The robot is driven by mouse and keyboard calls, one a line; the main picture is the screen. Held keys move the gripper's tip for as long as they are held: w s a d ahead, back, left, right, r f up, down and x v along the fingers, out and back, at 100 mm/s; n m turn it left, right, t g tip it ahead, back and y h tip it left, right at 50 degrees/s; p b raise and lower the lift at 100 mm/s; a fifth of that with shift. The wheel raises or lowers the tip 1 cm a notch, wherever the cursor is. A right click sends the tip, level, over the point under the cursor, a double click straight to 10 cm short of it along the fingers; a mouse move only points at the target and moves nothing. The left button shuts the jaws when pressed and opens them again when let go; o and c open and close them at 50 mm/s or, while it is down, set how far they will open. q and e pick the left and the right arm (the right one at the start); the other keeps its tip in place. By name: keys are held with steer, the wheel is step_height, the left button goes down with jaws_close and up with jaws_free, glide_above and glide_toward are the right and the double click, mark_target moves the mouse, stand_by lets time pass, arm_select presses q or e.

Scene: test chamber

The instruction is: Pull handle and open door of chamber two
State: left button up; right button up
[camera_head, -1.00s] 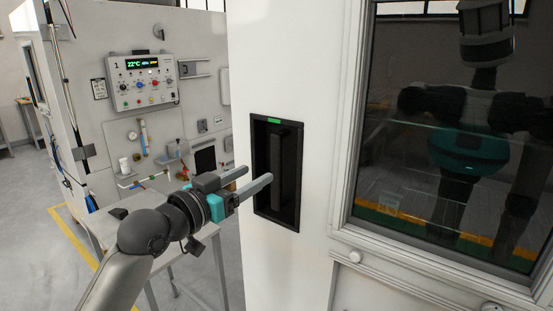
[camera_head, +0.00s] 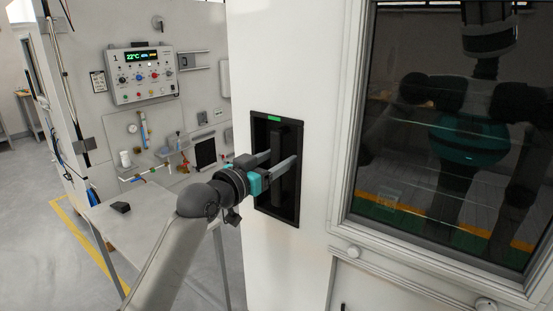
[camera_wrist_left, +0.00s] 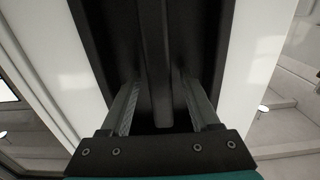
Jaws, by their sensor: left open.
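The chamber door's black handle (camera_head: 287,150) is a vertical bar in a dark recessed panel (camera_head: 262,129) with a green light at its top. My left gripper (camera_head: 281,161) is open at the recess, its fingers reaching in around mid-height of the bar. In the left wrist view the bar (camera_wrist_left: 153,60) runs between the two open fingers (camera_wrist_left: 158,100), with a gap on each side. The chamber door (camera_head: 450,130) with its dark window appears shut. My right gripper is not seen directly.
A control box (camera_head: 143,74) marked 1 is on the wall at the left. The window reflects my body.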

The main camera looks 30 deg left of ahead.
arm_select(q)
jaws_close()
stand_by(0.3)
stand_by(1.0)
